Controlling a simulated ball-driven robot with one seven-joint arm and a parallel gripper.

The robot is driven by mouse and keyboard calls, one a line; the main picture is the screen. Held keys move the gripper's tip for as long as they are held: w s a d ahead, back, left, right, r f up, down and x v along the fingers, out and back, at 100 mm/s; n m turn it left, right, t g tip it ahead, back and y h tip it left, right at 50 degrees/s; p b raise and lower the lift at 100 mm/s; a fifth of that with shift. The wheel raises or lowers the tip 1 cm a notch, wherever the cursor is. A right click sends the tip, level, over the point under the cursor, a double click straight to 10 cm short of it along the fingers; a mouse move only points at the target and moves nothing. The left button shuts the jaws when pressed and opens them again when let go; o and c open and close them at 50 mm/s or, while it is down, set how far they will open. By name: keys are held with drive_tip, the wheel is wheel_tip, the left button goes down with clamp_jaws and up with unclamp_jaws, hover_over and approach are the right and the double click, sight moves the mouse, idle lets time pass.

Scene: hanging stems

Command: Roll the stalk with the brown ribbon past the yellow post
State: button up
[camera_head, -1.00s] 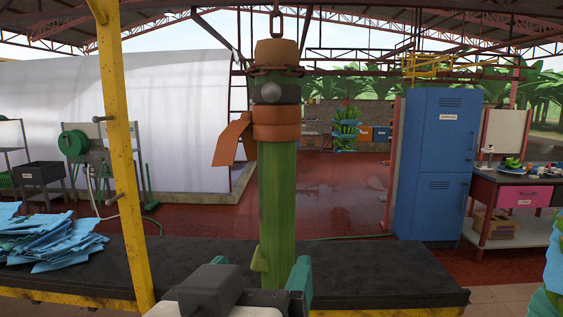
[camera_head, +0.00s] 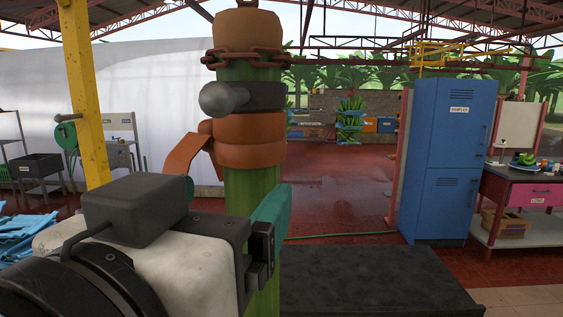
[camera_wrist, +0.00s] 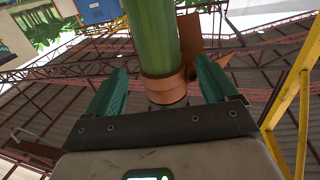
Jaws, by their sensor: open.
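The green stalk (camera_head: 250,192) hangs upright from a chain collar. The brown ribbon (camera_head: 250,141) is wrapped round its upper part, with a loose tail to the left. A dark band with a grey knob sits just above the ribbon. My gripper (camera_head: 236,190) is open, with teal fingers on either side of the stalk below the ribbon. In the wrist view the stalk (camera_wrist: 153,35) and ribbon (camera_wrist: 162,88) show between the spread fingers; contact cannot be told. The yellow post (camera_head: 83,90) stands left of the stalk, apart from it; it also shows in the wrist view (camera_wrist: 289,100).
A dark-topped bench (camera_head: 385,280) lies low behind the stalk. Blue sheets (camera_head: 25,238) lie at the far left. A peg (camera_head: 68,117) sticks out from the yellow post.

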sight(257, 172)
drive_tip(key=p+x, duration=0.2)
drive_tip(key=x, duration=0.7)
drive_tip(key=shift+s, duration=0.1)
drive_tip(key=c, duration=1.4)
